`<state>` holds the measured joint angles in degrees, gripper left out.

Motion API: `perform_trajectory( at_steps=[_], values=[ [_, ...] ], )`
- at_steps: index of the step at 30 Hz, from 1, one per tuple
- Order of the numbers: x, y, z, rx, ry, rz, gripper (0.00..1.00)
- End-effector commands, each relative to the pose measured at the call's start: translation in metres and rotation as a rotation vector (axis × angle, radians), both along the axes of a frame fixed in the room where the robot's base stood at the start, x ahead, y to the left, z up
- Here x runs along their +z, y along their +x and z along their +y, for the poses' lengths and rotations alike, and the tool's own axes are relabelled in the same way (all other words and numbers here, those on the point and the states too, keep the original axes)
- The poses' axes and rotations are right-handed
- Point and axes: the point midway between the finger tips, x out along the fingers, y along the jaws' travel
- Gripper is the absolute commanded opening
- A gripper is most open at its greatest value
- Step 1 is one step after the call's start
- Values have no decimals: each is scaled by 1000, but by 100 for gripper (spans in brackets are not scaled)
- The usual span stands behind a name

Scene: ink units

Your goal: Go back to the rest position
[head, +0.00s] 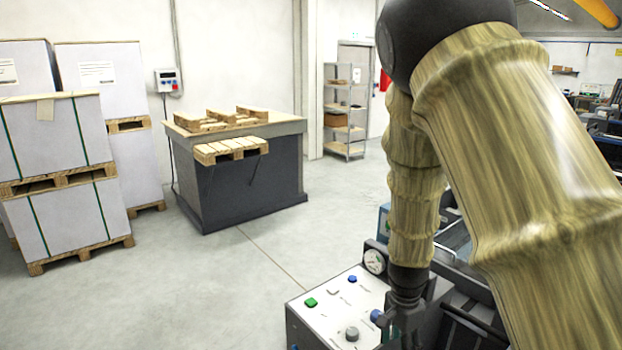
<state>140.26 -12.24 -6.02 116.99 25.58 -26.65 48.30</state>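My arm, in a wood-patterned sleeve, fills the right of the head view and bends down from a dark joint at the top. My gripper (396,335) hangs at its lower end, dark and pointing down, at the right side of a light control panel (322,318). Its fingertips are small and partly lost against dark parts behind, so I cannot tell whether they are open or touch anything.
The panel bears a green button (311,302), a blue button (352,279), a grey knob (352,333) and a round gauge (375,262). A dark workbench (250,185) with pallets and stacked white boxes (60,140) stand behind. The floor between is clear.

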Motion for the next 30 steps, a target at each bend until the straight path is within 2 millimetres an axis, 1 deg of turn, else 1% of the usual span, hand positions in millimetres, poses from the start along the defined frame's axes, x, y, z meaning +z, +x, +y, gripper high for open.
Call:
perform_trajectory(
  at_steps=[1, 5, 8, 11, 12, 15, 18, 20, 21, 23, 27, 29, 30],
  values=[
    [-11, -6, -3, 20, -6, 6, 55],
    [-40, -21, -10, 82, -22, 15, 55],
    [-67, -36, -17, 146, -35, 24, 55],
    [-104, -59, -25, 234, -48, 38, 55],
    [-119, -70, -28, 277, -53, 43, 55],
    [-156, -100, -34, 387, -60, 55, 55],
    [-189, -131, -38, 497, -62, 63, 55],
    [-207, -150, -40, 563, -59, 67, 55],
    [-218, -164, -41, 608, -56, 69, 55],
    [-234, -184, -41, 672, -49, 71, 55],
    [-266, -233, -38, 822, -26, 68, 55],
    [-277, -254, -36, 883, -14, 64, 55],
    [-284, -267, -35, 923, -5, 60, 55]
  ],
)
